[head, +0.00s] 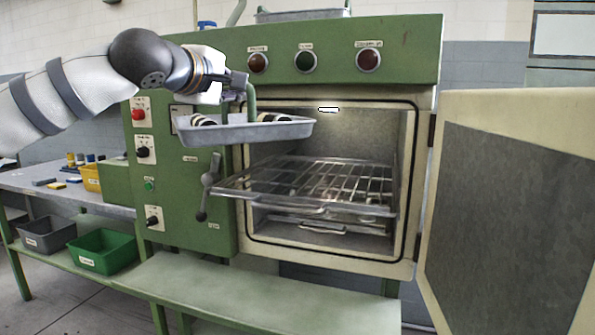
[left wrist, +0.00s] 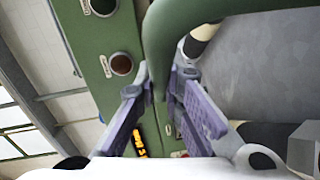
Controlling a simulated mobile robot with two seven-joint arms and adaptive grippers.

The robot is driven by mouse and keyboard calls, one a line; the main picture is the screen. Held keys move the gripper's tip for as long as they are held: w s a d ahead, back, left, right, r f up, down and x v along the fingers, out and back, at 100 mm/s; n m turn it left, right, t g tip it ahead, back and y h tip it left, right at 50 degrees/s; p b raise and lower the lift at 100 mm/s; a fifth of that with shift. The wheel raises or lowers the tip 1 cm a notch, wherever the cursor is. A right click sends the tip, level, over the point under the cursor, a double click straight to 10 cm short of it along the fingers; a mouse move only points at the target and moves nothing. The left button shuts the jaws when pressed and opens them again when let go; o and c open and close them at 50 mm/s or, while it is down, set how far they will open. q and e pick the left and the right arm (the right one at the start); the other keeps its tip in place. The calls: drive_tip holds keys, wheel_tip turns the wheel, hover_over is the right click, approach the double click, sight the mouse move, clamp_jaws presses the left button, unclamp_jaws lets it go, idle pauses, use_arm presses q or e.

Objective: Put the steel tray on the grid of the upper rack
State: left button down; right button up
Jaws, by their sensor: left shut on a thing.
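The grey steel tray (head: 245,134) is in the air in front of the open oven, above and left of the upper rack. It carries several black and cream ring-like parts. My left gripper (head: 240,88) is shut on the tray's green upright handle (head: 251,104). In the left wrist view the handle (left wrist: 158,50) passes between the fingers (left wrist: 160,100), and the tray's grey surface (left wrist: 270,65) fills the right side. The upper rack (head: 325,183) is a wire grid, sticking out of the oven mouth; its visible grid is bare. My right gripper is not in view.
The oven door (head: 505,210) stands open at the right. A lower rack (head: 325,226) sits inside the oven. A lever handle (head: 208,187) juts from the green front panel, left of the upper rack. A green bench (head: 265,295) lies below.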

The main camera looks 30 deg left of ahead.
sight(294, 133)
use_arm(q)
drive_tip(key=d, duration=0.2)
drive_tip(key=w+d+f, duration=0.1)
drive_tip(key=d, duration=0.1)
drive_tip(key=d+f, duration=0.1)
drive_tip(key=d, duration=0.1)
drive_tip(key=shift+w+f, duration=0.1)
drive_tip(key=shift+w, duration=0.3)
drive_tip(key=d+f, duration=0.1)
drive_tip(key=f, duration=0.1)
drive_tip(key=w+d+f, duration=0.2)
drive_tip(key=d+f, duration=0.1)
drive_tip(key=shift+f+b, duration=0.3)
drive_tip(key=shift+d+f, duration=0.2)
drive_tip(key=f, duration=0.2)
drive_tip(key=f+b, duration=0.1)
drive_tip(key=shift+d+f, duration=0.25)
drive_tip(key=shift+d, duration=0.05)
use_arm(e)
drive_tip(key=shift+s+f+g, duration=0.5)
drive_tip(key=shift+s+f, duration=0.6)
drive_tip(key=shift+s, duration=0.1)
use_arm(q)
drive_tip(key=c, duration=1.7)
unclamp_jaws()
